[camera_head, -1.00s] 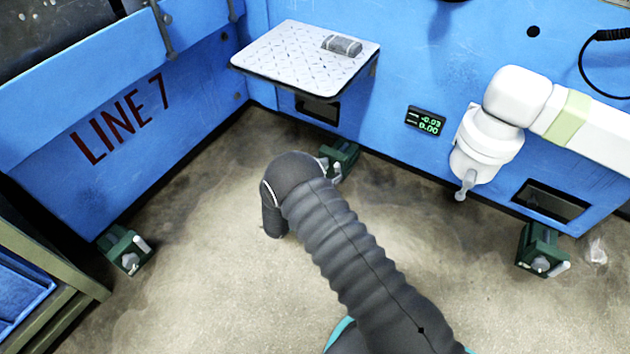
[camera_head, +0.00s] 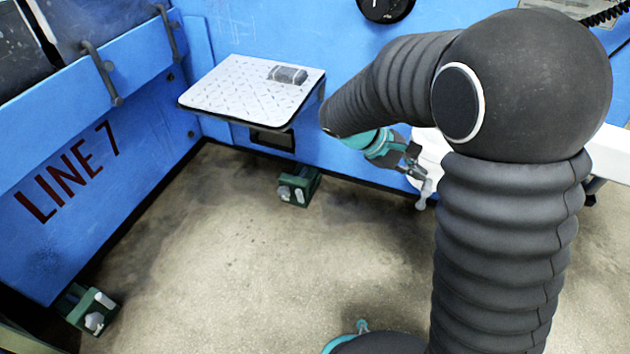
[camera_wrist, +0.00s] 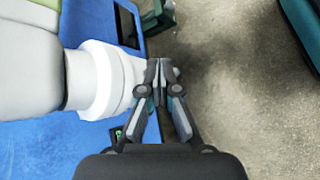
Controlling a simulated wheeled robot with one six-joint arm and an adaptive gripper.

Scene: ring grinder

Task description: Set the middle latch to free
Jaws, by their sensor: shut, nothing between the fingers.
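The middle latch (camera_head: 298,186) is a green block with pale grey lever parts, on the floor by the blue wall below the checkered shelf. Its lever setting is too small to tell. A similar green latch (camera_head: 92,307) stands at lower left. My gripper (camera_head: 420,176) is shut and empty, right of the middle latch and apart from it, by a white pipe fitting. In the wrist view, the closed fingertips (camera_wrist: 162,72) are beside the end of that fitting (camera_wrist: 105,80); contact cannot be told. Part of a green block (camera_wrist: 152,16) shows at the top there.
The checkered shelf (camera_head: 225,90) juts from the blue wall above the middle latch, with a grey block (camera_head: 287,74) on it. A blue panel marked LINE 7 (camera_head: 70,180) stands at left. The floor (camera_head: 230,250) between the latches is clear. My arm hides much of the right side.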

